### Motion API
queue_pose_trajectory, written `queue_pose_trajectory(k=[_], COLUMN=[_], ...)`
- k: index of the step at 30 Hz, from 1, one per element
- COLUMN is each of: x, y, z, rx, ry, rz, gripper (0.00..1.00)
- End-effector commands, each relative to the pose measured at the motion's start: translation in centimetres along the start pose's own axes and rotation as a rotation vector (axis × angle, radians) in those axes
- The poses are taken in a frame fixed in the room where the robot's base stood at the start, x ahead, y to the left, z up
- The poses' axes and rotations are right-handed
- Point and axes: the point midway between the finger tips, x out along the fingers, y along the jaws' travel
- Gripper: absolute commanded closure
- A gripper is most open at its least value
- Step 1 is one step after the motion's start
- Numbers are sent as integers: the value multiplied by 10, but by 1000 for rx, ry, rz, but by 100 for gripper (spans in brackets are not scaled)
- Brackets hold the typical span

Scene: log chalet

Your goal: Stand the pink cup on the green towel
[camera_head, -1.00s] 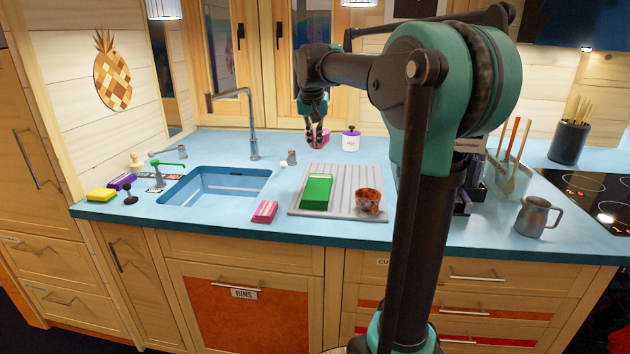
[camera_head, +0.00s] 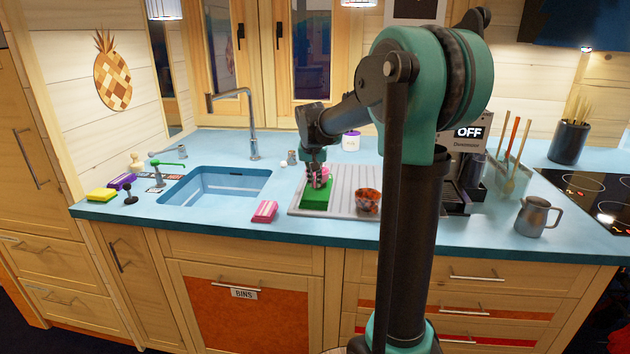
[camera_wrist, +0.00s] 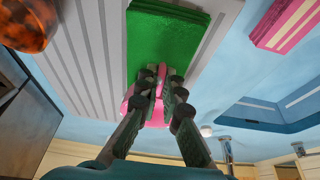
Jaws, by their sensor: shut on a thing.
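The green towel (camera_head: 314,198) lies folded on the grey ridged drainboard (camera_head: 345,186), right of the sink. It also shows in the wrist view (camera_wrist: 166,42). My gripper (camera_head: 316,184) is over the towel's back part. Its fingers (camera_wrist: 161,78) are shut on the pink cup (camera_wrist: 156,118), which shows partly behind them in the wrist view. In the head view only a bit of the pink cup (camera_head: 325,173) shows beside the fingers. I cannot tell whether the cup's base touches the towel.
A patterned orange-brown bowl (camera_head: 367,200) stands on the drainboard right of the towel. A pink striped cloth (camera_head: 265,212) lies left of the drainboard. The blue sink (camera_head: 215,185) is farther left. A white jar with a purple lid (camera_head: 351,141) stands behind.

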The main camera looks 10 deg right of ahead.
Motion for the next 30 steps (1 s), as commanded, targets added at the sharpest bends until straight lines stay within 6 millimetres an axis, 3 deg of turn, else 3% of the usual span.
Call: queue_pose_trajectory(k=[7, 9, 13, 23, 30], x=[1, 1, 1, -2, -37], y=[0, 0, 0, 0, 0], z=[0, 0, 0, 0, 0], rx=[0, 0, 0, 0, -1], ry=[0, 0, 0, 0, 0], rz=[0, 0, 0, 0, 0], gripper=[100, 86, 73, 73, 73])
